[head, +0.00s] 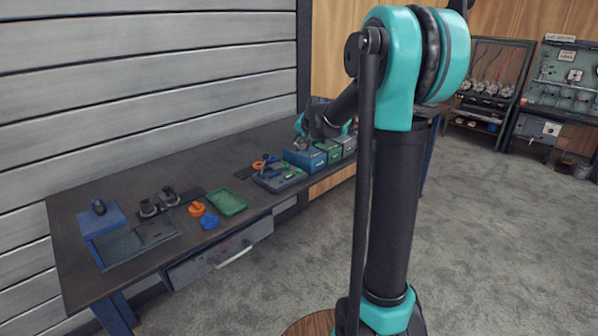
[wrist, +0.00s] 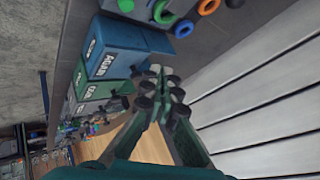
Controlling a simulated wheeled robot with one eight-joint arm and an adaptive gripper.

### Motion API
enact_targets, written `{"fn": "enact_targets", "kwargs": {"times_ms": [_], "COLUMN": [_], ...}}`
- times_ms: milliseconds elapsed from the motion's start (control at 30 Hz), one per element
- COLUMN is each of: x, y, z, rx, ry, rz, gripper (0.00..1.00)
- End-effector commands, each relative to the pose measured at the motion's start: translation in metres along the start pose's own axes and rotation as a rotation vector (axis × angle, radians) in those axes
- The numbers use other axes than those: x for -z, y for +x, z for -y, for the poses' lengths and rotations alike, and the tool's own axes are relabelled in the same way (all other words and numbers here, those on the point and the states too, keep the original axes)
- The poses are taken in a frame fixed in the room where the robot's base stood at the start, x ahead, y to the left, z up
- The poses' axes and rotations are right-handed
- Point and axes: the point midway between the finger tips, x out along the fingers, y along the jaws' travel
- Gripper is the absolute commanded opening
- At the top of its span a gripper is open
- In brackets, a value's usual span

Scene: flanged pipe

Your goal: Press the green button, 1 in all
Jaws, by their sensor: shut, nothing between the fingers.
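My gripper (wrist: 158,88) shows in the wrist view with its dark fingers together and nothing between them. It is over the bench beside a blue box (wrist: 125,45) and a green box (wrist: 100,88). In the head view it is small and partly hidden by my own arm, close to the blue box (head: 302,158). A small green part (wrist: 126,5) shows at the top edge of the wrist view, on a grey panel (head: 275,181) that lies left of the blue box in the head view. I cannot tell for sure whether this is the green button.
The dark bench (head: 85,205) runs along a slatted wall (head: 150,90). A green tray (head: 227,202), orange knobs (head: 197,209), a blue knob (head: 209,221) and a blue block (head: 100,220) lie to the left. A grey box (head: 348,145) stands beyond the green one.

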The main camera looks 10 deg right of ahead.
Motion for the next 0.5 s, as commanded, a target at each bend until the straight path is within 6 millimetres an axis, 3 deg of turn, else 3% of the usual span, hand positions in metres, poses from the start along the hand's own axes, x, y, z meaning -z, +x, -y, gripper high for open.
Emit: {"fn": "enact_targets", "kwargs": {"times_ms": [500], "x": [-0.025], "y": [0.035], "z": [-0.026], "rx": [-0.001], "ry": [-0.001], "rz": [0.0], "gripper": [0.0]}}
